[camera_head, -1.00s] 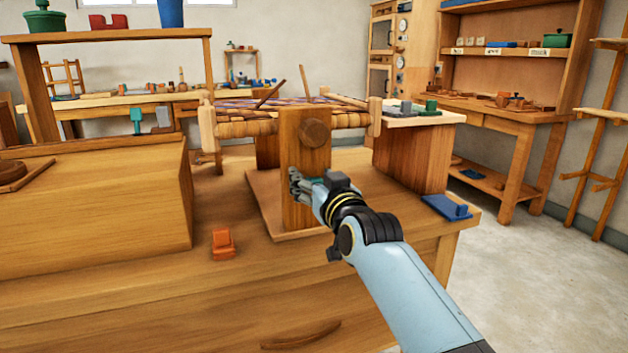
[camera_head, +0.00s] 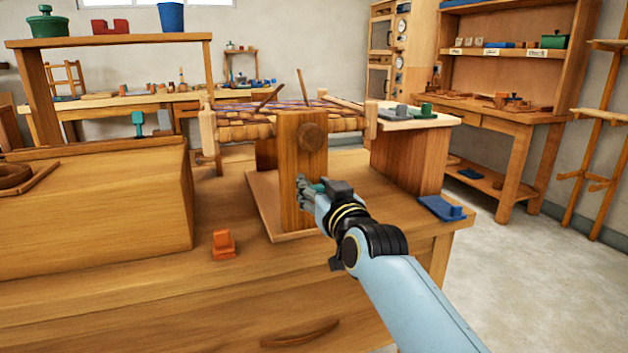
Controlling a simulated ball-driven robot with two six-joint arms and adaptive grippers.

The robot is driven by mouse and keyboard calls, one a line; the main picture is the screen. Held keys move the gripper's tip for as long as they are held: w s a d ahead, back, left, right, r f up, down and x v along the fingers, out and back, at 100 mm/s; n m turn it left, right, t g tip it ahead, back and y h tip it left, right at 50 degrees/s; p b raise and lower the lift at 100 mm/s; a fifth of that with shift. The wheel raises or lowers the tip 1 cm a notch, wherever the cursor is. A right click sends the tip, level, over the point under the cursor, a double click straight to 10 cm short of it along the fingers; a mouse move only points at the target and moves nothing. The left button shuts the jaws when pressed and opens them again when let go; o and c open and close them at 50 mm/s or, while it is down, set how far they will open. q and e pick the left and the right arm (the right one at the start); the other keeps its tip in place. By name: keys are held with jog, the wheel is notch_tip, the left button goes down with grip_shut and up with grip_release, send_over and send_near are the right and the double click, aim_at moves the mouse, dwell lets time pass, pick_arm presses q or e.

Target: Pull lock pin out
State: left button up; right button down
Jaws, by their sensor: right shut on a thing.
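A woven seat frame (camera_head: 240,132) stands on the bench, held at the front by an upright wooden post (camera_head: 301,160) with a round wooden knob (camera_head: 312,136) near its top. My right gripper (camera_head: 309,192) is in front of the lower part of the post. I cannot tell whether the pin is still in the post. My left gripper is not in view.
An orange block (camera_head: 223,245) sits on the bench (camera_head: 130,285) to the left. A blue holder (camera_head: 442,208) lies at the right edge. A large wooden box (camera_head: 95,210) fills the left side.

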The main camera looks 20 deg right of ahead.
jog(key=shift+f, duration=0.15)
jog(key=c, duration=0.9)
grip_release()
jog(key=shift+s, duration=0.1)
jog(key=s, duration=1.2)
jog(key=shift+d, duration=0.2)
